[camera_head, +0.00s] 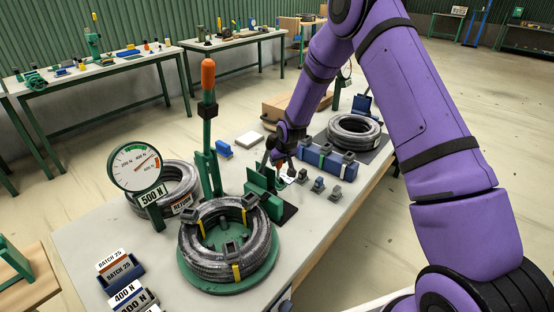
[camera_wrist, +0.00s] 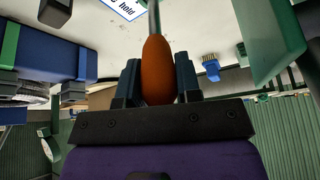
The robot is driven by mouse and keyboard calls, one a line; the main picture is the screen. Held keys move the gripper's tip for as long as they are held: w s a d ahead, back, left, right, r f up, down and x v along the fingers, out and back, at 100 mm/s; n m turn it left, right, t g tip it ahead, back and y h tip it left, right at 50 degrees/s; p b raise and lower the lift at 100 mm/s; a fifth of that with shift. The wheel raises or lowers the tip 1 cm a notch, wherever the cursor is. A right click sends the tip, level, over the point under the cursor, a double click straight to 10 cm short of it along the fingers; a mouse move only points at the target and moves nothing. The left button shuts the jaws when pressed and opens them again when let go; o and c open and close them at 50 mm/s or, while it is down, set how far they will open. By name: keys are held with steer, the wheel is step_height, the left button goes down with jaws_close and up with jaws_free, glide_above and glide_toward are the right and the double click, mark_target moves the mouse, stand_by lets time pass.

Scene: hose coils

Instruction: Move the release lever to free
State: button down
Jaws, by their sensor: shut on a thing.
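The release lever has an orange grip (camera_wrist: 158,68) on a thin grey stem, seen in the wrist view. My gripper (camera_wrist: 158,84) is shut on the orange grip, with one dark finger on each side. A white plate (camera_wrist: 124,6) reading "hold" lies near the stem, partly cut off by the picture edge. In the head view my gripper (camera_head: 282,164) is low over the bench, right of a green block stand (camera_head: 262,180). The lever is mostly hidden there by my gripper, and I cannot read its position.
A tall green lever with an orange grip (camera_head: 208,75) rises behind a hose coil (camera_head: 205,262) clamped on a green round base. A round gauge (camera_head: 135,167) stands at left. A blue clamp bar (camera_head: 327,161) and small grey blocks (camera_head: 318,185) are close right of my gripper.

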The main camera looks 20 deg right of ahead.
steer(key=shift+s+d+f+t+y, duration=0.45)
steer(key=shift+s+d+t, duration=0.25)
steer(key=shift+s, duration=0.25)
steer(key=shift+s+d+f+t+y, duration=0.5)
steer(key=shift+s+d+t, duration=0.1)
steer(key=shift+s+t, duration=0.35)
steer(key=shift+s+d+f+t+y, duration=0.45)
steer(key=shift+s+d+t, duration=0.2)
steer(key=shift+s, duration=0.35)
steer(key=shift+d, duration=0.1)
steer(key=c, duration=0.8)
jaws_free()
steer(key=shift+c, duration=0.2)
steer(key=shift+s+r, duration=0.1)
steer(key=shift+r, duration=0.05)
steer(key=v, duration=1)
steer(key=shift+s, duration=0.2)
